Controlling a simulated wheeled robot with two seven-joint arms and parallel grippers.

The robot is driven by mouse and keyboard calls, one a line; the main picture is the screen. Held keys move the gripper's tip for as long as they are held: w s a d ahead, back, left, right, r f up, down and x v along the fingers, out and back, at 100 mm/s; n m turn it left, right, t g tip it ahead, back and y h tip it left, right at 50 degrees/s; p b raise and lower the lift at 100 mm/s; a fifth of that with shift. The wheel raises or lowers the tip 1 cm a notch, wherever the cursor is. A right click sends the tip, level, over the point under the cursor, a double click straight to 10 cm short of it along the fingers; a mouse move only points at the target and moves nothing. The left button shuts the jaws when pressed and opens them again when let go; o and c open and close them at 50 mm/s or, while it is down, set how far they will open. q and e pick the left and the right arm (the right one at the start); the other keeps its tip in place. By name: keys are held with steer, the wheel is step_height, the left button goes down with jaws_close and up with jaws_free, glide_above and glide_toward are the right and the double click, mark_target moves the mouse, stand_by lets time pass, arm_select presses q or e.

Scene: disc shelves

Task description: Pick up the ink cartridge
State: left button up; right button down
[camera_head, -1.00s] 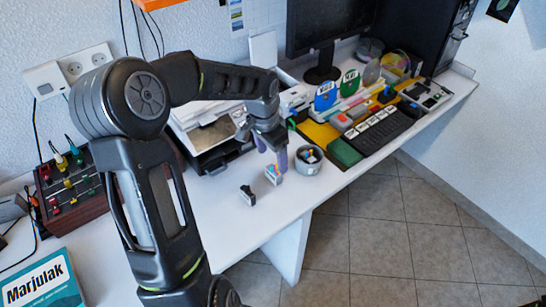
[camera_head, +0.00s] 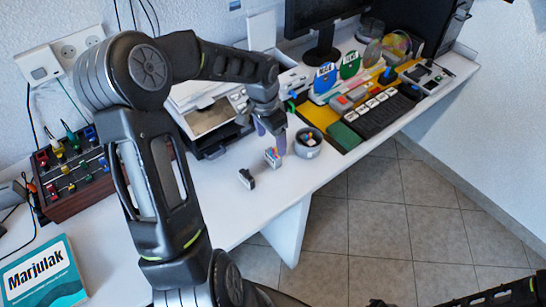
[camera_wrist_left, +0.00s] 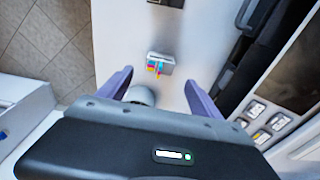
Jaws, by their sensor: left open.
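A small light-grey ink cartridge with coloured stripes (camera_head: 271,158) stands on the white desk. It also shows in the left wrist view (camera_wrist_left: 160,65), in front of the gap between the fingers. A similar-sized black cartridge-like piece (camera_head: 246,179) is nearby, partly cut off at the top of the wrist view (camera_wrist_left: 166,3). My left gripper (camera_head: 271,141) is open and empty, its purple fingers pointing down close to the striped cartridge. In the wrist view the fingers (camera_wrist_left: 158,88) are wide apart. Contact is not visible. My right gripper cannot be made out.
A grey cup (camera_head: 308,148) holding small items stands close to the right of the gripper. A printer (camera_head: 205,125) is behind it. A black keypad (camera_head: 378,123) and coloured pieces fill the right of the desk. The desk's front edge is near; the desk front-left of the cartridges is clear.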

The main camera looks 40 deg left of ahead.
mark_target(273, 149)
arm_select(q)
steer(key=f, duration=0.5)
steer(key=shift+w+d+f+p, duration=0.1)
steer(key=shift+w+d+p, duration=0.05)
steer(key=shift+w+p, duration=0.2)
steer(key=shift+s, duration=0.1)
steer(key=shift+c, duration=0.3)
steer(key=c, duration=1.5)
step_height(273, 149, up, 10)
steer(key=shift+r+b, duration=0.1)
steer(key=shift+b, duration=0.2)
